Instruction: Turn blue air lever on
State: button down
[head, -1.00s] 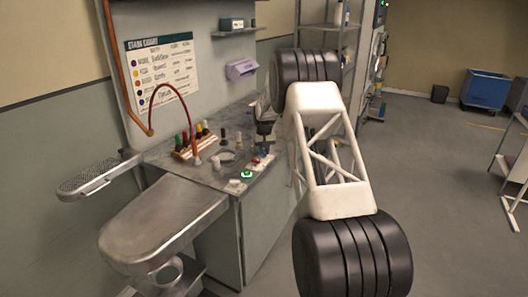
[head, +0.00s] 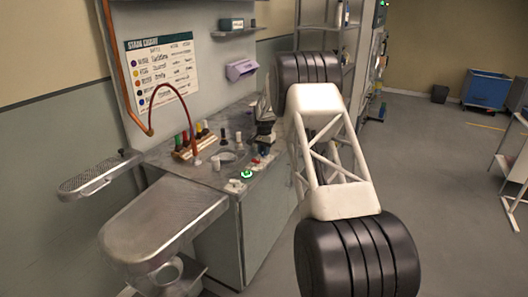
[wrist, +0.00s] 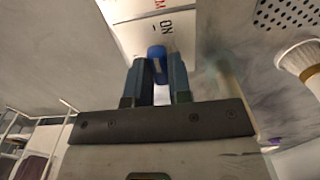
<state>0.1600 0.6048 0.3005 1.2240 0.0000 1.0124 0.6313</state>
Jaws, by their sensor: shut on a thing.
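The blue air lever (wrist: 156,53) shows in the wrist view between the tips of my gripper (wrist: 159,70). The two fingers are closed on it from both sides. Behind it is a white label plate (wrist: 138,12) with dark "ON" lettering up and to the right of the lever and red lettering above. In the head view my gripper (head: 265,132) is a dark shape over the back right of the counter, and the lever is small there, so its angle is hard to tell.
The counter (head: 205,177) holds a rack of several coloured bottles (head: 190,143), small white fittings and a round green marker (head: 247,174).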

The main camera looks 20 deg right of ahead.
dwell(0.4)
jog(key=c, duration=1)
grip_release()
jog(key=shift+c, duration=0.2)
jog(key=shift+r, duration=0.1)
jog(key=shift+r, duration=3.85)
